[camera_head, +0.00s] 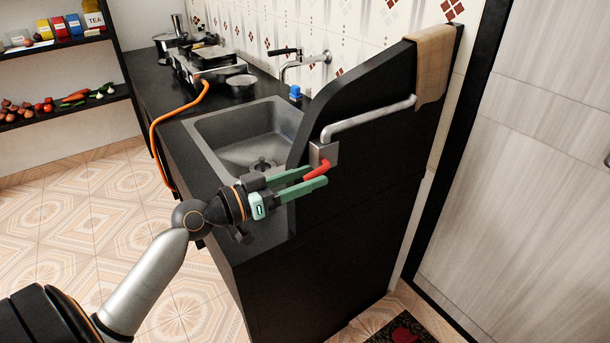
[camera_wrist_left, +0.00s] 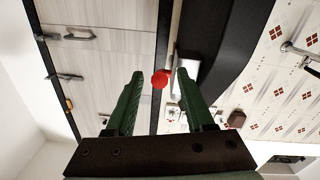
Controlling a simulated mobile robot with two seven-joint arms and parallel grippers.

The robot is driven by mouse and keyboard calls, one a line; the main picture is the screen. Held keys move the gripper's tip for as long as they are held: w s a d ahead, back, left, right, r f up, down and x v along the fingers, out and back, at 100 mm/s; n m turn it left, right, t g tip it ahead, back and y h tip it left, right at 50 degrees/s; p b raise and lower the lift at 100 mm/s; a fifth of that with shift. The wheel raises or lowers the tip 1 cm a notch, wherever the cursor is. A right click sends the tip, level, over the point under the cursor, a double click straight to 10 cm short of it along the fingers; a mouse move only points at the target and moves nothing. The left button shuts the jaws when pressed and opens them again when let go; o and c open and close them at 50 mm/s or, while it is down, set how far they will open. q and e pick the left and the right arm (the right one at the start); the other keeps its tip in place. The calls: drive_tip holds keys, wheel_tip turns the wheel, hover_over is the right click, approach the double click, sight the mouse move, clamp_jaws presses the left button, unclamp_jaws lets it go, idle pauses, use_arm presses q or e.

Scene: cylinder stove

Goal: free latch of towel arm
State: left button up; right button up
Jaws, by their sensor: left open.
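The towel arm (camera_head: 370,118) is a grey metal bar on the dark side panel, running from a square metal bracket (camera_head: 323,152) up to the right. The red latch (camera_head: 318,168) sticks out below this bracket. My left gripper (camera_head: 315,175) is open at the latch, with its green fingers on either side of it in the head view. In the left wrist view the red latch end (camera_wrist_left: 160,79) shows between the tips of the open fingers (camera_wrist_left: 160,74), with gaps on both sides. My right gripper is not in view.
A brown towel (camera_head: 433,65) hangs over the panel's far end. The sink (camera_head: 245,135) lies left of the panel, with a faucet (camera_head: 305,65) behind it. An orange hose (camera_head: 160,130) runs from the stove (camera_head: 210,62). A pale door (camera_head: 530,170) stands at right.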

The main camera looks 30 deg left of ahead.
use_arm(q)
clamp_jaws()
idle(0.4)
